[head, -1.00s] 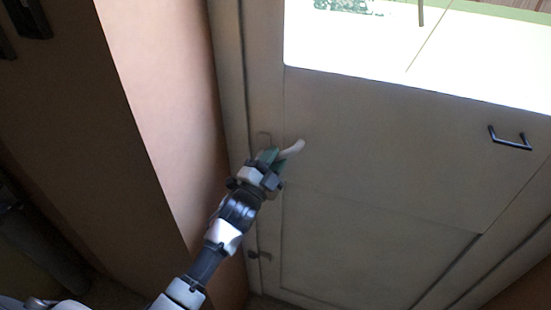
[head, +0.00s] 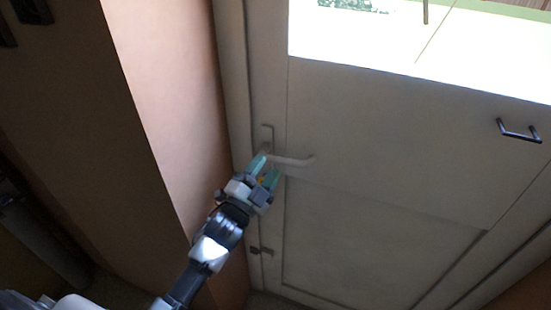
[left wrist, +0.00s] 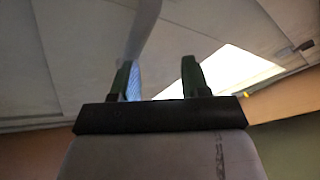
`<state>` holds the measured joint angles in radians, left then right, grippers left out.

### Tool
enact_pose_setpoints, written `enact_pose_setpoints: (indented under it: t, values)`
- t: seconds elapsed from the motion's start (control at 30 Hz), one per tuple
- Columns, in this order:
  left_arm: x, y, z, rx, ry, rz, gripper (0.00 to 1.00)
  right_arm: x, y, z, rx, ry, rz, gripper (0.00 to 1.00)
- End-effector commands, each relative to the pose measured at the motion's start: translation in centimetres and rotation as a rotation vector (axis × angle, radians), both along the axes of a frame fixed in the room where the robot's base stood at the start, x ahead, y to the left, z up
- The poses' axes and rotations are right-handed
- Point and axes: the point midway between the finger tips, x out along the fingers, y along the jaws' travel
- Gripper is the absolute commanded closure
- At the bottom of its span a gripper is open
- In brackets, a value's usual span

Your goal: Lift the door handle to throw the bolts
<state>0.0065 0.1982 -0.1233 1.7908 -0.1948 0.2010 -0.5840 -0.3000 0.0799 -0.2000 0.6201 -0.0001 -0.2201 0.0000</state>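The door (head: 385,140) is pale grey with a bright window in its upper part. Its lever handle (head: 293,160) is pale and points right from a narrow plate at the door's left edge, about level. My left gripper (head: 266,168) is just below the handle's plate end, with its green fingers spread. In the left wrist view the two fingers (left wrist: 160,80) stand apart, and the pale handle (left wrist: 145,30) rises near the left finger. Nothing is held between the fingers; whether the left finger touches the handle I cannot tell. My right gripper is not in view.
A dark bar pull (head: 519,131) sits at the right of the door. A small dark latch (head: 261,251) is on the lower left edge. A pinkish wall (head: 165,90) stands close left of the frame.

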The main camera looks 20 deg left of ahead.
Motion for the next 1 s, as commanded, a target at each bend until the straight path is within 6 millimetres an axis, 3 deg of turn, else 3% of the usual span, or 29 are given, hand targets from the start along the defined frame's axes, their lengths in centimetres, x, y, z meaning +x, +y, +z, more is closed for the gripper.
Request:
enact_pose_setpoints:
  t: [0.1,0.33,0.87,1.0]
  values:
    - [-2.2,0.5,-1.3,0.001,0.004,0.0,0.54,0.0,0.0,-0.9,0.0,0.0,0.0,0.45]
    - [-4.3,1.1,-2.0,0.0,0.003,0.001,0.54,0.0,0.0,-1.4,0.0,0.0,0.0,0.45]
    - [-4.5,1.1,-2.0,0.001,0.004,0.0,0.54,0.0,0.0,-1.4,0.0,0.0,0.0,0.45]
    - [-4.1,1.3,-4.4,-0.021,0.07,0.005,0.54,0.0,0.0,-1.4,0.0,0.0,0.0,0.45]
